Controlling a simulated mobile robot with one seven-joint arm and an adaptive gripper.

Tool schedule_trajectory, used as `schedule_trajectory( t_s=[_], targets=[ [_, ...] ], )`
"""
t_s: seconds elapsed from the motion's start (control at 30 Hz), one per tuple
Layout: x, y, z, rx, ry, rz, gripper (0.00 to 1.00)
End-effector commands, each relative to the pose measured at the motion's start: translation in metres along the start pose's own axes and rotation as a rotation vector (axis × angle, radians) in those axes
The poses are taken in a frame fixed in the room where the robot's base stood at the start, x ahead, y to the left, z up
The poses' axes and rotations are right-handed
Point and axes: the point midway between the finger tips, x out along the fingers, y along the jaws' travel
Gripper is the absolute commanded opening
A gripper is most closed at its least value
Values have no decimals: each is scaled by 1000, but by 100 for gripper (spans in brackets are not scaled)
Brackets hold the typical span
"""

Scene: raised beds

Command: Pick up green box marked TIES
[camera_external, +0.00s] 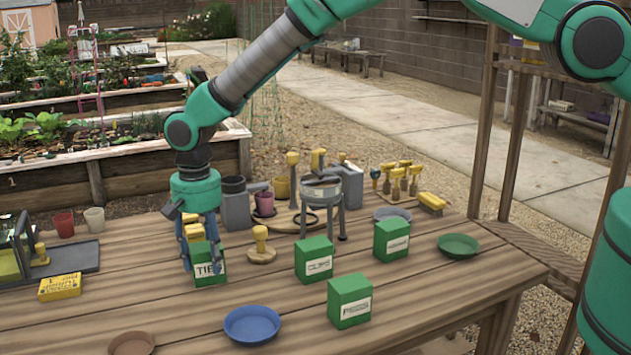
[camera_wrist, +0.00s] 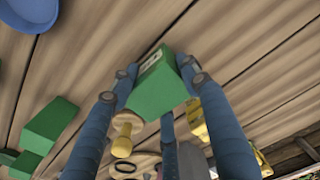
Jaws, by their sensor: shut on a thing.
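The green box marked TIES (camera_external: 209,265) is at the left middle of the wooden table, its white label facing the outside camera. My gripper (camera_external: 203,250) comes down on it from above and is shut on it, with fingers at its sides. In the wrist view the green TIES box (camera_wrist: 160,86) sits between the blue fingers of my gripper (camera_wrist: 155,80), partly hidden by them. Whether the box touches the table or is slightly raised cannot be told.
Other green boxes (camera_external: 314,260), (camera_external: 349,301) and (camera_external: 391,240) stand to the right. A blue saucer (camera_external: 252,324) lies in front, a yellow box (camera_external: 60,287) to the left. A yellow-topped wooden stamp (camera_external: 261,244) stands close by. Bare table (camera_external: 180,325) lies in front.

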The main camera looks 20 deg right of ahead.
Motion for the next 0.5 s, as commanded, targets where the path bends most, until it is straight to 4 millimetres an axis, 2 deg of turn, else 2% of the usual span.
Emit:
schedule_trajectory(
  t_s=[0.5],
  targets=[
    [-6, 0, 0, 0, 0, 1, 17]
  ],
)
